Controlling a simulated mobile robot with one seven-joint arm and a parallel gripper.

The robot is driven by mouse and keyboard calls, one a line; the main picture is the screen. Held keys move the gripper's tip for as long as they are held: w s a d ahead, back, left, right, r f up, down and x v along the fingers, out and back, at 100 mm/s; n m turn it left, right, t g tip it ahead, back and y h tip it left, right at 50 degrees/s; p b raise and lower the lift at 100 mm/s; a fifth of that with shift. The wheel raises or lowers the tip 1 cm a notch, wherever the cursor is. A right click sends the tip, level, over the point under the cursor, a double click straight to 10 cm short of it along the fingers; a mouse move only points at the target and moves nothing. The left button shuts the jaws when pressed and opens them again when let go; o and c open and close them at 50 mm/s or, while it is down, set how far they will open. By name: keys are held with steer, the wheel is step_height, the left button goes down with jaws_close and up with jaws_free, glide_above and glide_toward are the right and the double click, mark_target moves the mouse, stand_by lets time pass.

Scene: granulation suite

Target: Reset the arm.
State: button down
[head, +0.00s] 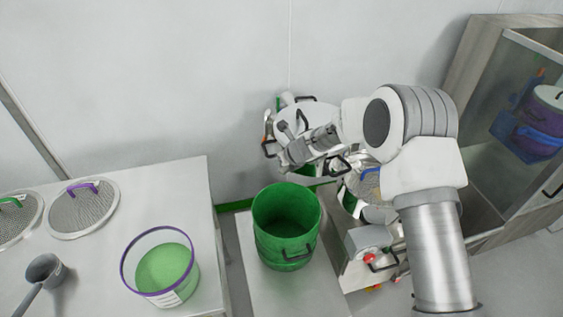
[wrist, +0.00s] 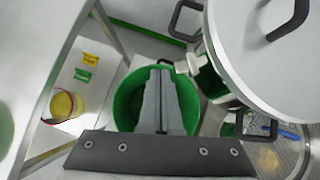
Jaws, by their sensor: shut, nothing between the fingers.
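My arm reaches in from the right of the head view and bends left over the white machine. My gripper (head: 288,158) is at the machine's near left side, partly merged with it in the picture. In the wrist view my gripper (wrist: 162,70) has its two grey fingers pressed together with nothing between them. The fingers point over the open green bucket (wrist: 127,108), apart from it as far as I can tell. The green bucket (head: 287,238) also shows in the head view, below the gripper on a pale stand.
A white machine lid (wrist: 235,55) with dark handles is close on the right. The left table (head: 110,260) holds mesh sieves (head: 83,210), a grey scoop (head: 46,270) and a tub of green powder (head: 160,272). A cabinet (head: 478,85) stands at the right.

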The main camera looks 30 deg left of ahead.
steer(key=s+d+r+n, duration=0.3)
steer(key=d+r+n, duration=0.3)
steer(key=d+r, duration=0.6)
steer(key=s+d+r+n, duration=0.2)
steer(key=d+r+n, duration=0.6)
steer(key=r, duration=0.6)
steer(key=s+d+r+n+h, duration=0.1)
steer(key=s+d+n+h, duration=0.2)
steer(key=s+d, duration=0.8)
steer(key=s+d+r+n+t+h, duration=0.1)
steer(key=s+d+r+n+h, duration=0.1)
steer(key=s+d+n, duration=0.5)
steer(key=s+d+h, duration=0.1)
steer(key=s+d, duration=0.4)
steer(key=d, duration=0.4)
steer(key=shift+d+r+h, duration=0.3)
steer(key=shift+h, duration=0.1)
